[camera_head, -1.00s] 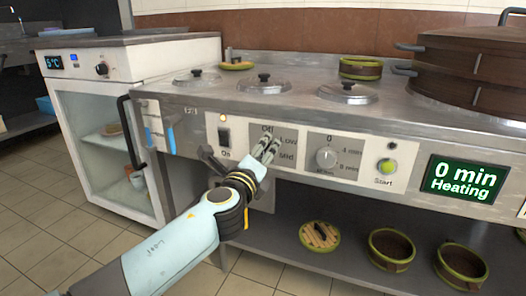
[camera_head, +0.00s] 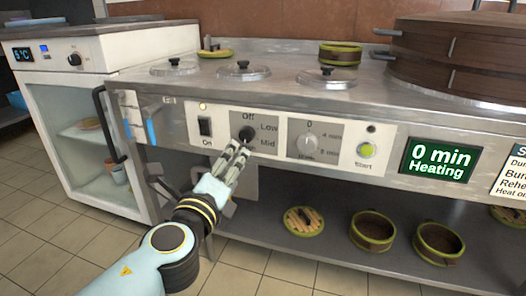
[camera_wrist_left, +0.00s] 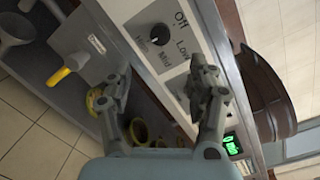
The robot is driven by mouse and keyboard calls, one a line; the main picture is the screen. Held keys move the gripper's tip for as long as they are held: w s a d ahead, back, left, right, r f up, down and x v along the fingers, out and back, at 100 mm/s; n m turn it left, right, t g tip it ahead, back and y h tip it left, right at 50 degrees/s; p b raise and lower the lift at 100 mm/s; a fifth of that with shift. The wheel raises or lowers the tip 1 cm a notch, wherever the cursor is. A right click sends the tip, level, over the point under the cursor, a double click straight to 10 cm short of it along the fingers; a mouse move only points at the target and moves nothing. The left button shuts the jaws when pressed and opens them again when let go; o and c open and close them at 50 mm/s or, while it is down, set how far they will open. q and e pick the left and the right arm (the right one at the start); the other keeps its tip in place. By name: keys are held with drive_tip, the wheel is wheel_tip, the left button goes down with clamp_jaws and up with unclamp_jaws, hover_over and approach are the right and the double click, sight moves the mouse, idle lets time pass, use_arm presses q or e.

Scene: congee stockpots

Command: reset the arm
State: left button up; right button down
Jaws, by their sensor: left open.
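My right gripper is in neither view.
The panel also carries a power switch (camera_head: 205,127), a timer dial (camera_head: 307,145), a green start button (camera_head: 367,150) and a display (camera_head: 438,160) reading 0 min Heating. Lidded pots (camera_head: 243,71) and a large steamer (camera_head: 460,60) stand on top. Small baskets (camera_head: 372,231) sit on the lower shelf.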

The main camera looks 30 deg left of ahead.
use_arm(q)
drive_tip(key=s+a+f+n+g, duration=0.2)
drive_tip(key=s+f+n+g, duration=0.35)
drive_tip(key=s+f, duration=0.3)
drive_tip(key=s+a+f+n+g, duration=0.3)
drive_tip(key=s+f+n+g, duration=0.1)
drive_tip(key=s+f+n, duration=0.4)
drive_tip(key=s+d+f+n+g+h, duration=0.55)
drive_tip(key=s+d+f, duration=0.25)
drive_tip(key=s, duration=0.4)
drive_tip(key=s+a+f+p, duration=0.1)
drive_tip(key=s+f+p, duration=0.2)
drive_tip(key=s+p, duration=0.6)
drive_tip(key=s+f+n+g+p, duration=0.1)
drive_tip(key=s+f+p, duration=0.2)
drive_tip(key=s+p, duration=0.6)
drive_tip(key=shift+s+a+n+g+y, duration=0.3)
drive_tip(key=shift+s+a+y, duration=0.05)
drive_tip(key=shift+a, duration=0.05)
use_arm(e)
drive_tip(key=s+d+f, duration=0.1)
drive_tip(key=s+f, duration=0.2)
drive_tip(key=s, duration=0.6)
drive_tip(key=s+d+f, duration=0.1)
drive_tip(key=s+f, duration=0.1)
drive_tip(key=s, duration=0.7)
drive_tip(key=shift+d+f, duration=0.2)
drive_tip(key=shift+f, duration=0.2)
